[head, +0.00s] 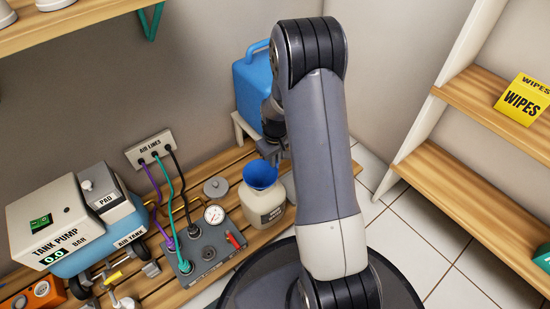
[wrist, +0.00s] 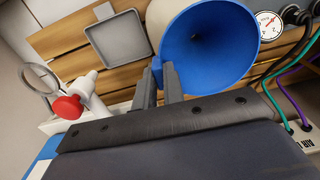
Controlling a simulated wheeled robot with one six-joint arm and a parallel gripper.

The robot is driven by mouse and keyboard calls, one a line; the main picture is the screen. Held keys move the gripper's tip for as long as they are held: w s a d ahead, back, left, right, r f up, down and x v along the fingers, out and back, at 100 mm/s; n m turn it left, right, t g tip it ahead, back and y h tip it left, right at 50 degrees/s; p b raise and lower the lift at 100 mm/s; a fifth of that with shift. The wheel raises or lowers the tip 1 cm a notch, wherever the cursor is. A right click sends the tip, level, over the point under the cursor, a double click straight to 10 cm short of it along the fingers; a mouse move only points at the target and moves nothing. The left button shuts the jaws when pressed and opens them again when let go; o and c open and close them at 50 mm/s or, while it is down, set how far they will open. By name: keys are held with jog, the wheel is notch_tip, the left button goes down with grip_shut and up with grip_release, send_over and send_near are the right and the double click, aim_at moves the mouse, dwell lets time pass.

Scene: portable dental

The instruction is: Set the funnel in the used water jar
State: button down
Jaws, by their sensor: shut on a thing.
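The blue funnel (head: 261,174) is over the mouth of the cream used water jar (head: 262,206) in the head view. It looks upright there; I cannot tell whether its stem is inside the neck. In the wrist view the funnel (wrist: 205,50) opens wide towards the camera, and a pale part of the jar (wrist: 158,14) shows behind its left side. My gripper (wrist: 158,78) is shut on a small blue tab at the funnel's rim. In the head view my gripper (head: 270,153) is just behind the funnel, partly hidden by my arm.
A grey control box with a gauge (head: 214,214) and hoses stands left of the jar. A round grey lid (head: 216,187) lies nearby. A blue container (head: 252,85) stands behind. The wrist view shows a red tap (wrist: 68,106) and a square grey tray (wrist: 120,45).

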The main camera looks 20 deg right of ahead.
jog(key=shift+f, duration=0.2)
jog(key=c, duration=1.4)
grip_release()
jog(key=shift+c, duration=0.2)
notch_tip(320, 180, up, 11)
jog(key=p, duration=0.5)
jog(key=shift+f, duration=0.2)
notch_tip(320, 180, down, 11)
jog(key=b, duration=0.5)
jog(key=shift+r, duration=0.6)
